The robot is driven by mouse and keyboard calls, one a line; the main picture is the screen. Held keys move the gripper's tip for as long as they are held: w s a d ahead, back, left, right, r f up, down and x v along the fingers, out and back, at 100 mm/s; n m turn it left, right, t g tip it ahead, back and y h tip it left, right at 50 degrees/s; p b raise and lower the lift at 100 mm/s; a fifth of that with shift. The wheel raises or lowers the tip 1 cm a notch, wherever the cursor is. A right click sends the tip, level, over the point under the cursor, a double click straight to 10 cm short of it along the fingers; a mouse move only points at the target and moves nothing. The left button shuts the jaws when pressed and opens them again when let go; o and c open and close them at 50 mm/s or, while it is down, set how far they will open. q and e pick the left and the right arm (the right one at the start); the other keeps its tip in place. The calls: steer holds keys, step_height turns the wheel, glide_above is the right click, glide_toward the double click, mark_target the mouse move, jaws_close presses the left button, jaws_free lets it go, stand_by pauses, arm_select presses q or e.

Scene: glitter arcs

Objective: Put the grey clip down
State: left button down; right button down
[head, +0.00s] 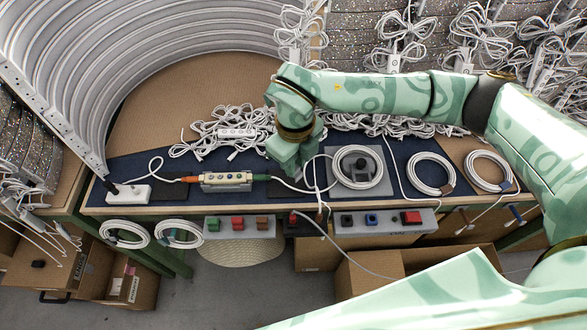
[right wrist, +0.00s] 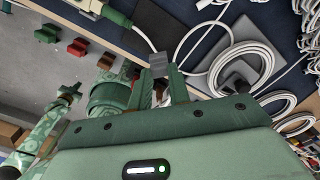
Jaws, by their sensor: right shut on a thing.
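The grey clip (right wrist: 158,62) is a small block between the fingertips of my right gripper (right wrist: 160,74) in the right wrist view. The fingers are shut on it. It appears close to the front of the workbench, over or near the dark blue mat (right wrist: 205,30); I cannot tell if it touches the surface. In the head view my right gripper (head: 287,172) points down at the middle of the bench, left of a white cable coil (head: 377,180), and hides the clip. My left gripper does not show.
More coils (head: 431,173) lie to the right. Trays with green, red and brown clips (head: 238,223) hang at the front edge. Tangled cables (head: 236,133) fill the back.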

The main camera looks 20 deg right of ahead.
steer(key=shift+w+d+f, duration=0.1)
steer(key=shift+w+f, duration=0.4)
steer(key=shift+f, duration=0.05)
steer(key=f, duration=0.1)
steer(key=f+b, duration=0.1)
steer(key=f, duration=0.2)
steer(key=shift+w+d+b, duration=0.15)
steer(key=shift+w+b, duration=0.15)
steer(key=shift+b, duration=0.1)
steer(key=shift+r, duration=0.15)
steer(key=c, duration=1.3)
jaws_free()
steer(key=shift+f, duration=0.2)
step_height(320, 180, up, 12)
steer(key=p, duration=0.3)
steer(key=shift+r, duration=0.2)
